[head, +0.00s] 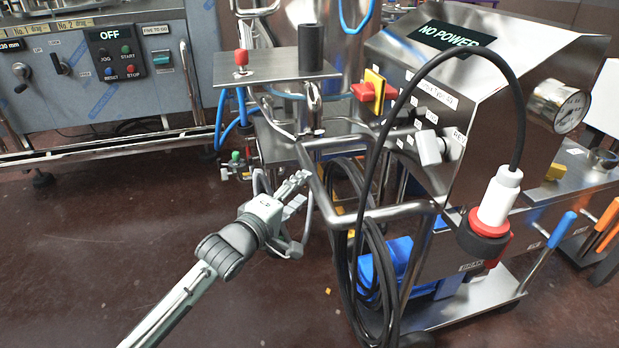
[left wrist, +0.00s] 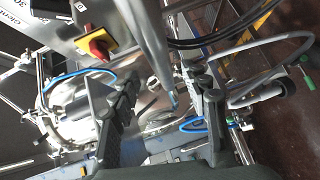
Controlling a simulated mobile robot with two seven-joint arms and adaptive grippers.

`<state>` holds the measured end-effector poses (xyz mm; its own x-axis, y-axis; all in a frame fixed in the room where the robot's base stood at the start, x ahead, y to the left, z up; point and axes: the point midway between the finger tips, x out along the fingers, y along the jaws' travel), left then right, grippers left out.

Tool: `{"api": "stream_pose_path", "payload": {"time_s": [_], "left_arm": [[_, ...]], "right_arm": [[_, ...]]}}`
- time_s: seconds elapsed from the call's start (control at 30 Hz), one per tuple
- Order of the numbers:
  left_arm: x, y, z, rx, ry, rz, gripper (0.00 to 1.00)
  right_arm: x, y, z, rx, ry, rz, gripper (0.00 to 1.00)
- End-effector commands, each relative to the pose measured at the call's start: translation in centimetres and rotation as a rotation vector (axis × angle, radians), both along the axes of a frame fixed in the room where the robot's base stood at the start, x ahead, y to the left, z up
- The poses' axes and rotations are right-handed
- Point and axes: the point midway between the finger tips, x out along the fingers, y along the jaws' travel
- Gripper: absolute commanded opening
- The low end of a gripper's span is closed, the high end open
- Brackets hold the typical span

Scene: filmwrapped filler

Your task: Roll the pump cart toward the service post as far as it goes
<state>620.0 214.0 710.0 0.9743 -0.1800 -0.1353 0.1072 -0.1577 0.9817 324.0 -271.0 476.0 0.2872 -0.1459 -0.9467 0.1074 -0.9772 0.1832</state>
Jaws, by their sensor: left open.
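The pump cart (head: 483,110) is a steel unit with a sloping top and a "NO POWER" display, at the right in the head view. Its tubular push handle (head: 395,212) juts toward me, with black cable hanging over it. My left gripper (head: 300,205) is open beside the handle's left end. In the left wrist view a steel tube (left wrist: 152,45) runs down between the open fingers (left wrist: 165,92); contact cannot be told. The cart's red and yellow switch (head: 372,91) also shows there (left wrist: 97,44). I cannot clearly pick out the service post. My right gripper is not in view.
A steel machine (head: 90,75) with an "OFF" panel stands at the back left. A small steel table (head: 265,67) with a red knob and black cylinder is behind the gripper. A red and white plug (head: 488,215) hangs at the cart. The floor (head: 90,245) at left is clear.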

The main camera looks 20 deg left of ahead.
Motion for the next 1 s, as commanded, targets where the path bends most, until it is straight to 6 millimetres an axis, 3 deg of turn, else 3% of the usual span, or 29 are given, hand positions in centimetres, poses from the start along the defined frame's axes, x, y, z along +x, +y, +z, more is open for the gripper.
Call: {"api": "stream_pose_path", "payload": {"time_s": [0.2, 0.4, 0.77, 1.0], "left_arm": [[3.6, -0.6, -0.4, 0.003, -0.001, 0.001, 0.46], [5.9, -1.1, -0.8, 0.003, 0.0, 0.001, 0.46], [6.4, -1.2, -1.0, 0.003, 0.001, 0.001, 0.46], [6.4, -1.2, -1.0, 0.004, 0.002, 0.001, 0.16]], "right_arm": [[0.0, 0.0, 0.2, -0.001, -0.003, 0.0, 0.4], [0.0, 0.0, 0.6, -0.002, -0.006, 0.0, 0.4], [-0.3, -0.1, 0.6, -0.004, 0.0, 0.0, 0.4], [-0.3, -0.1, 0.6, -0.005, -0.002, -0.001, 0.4]]}}
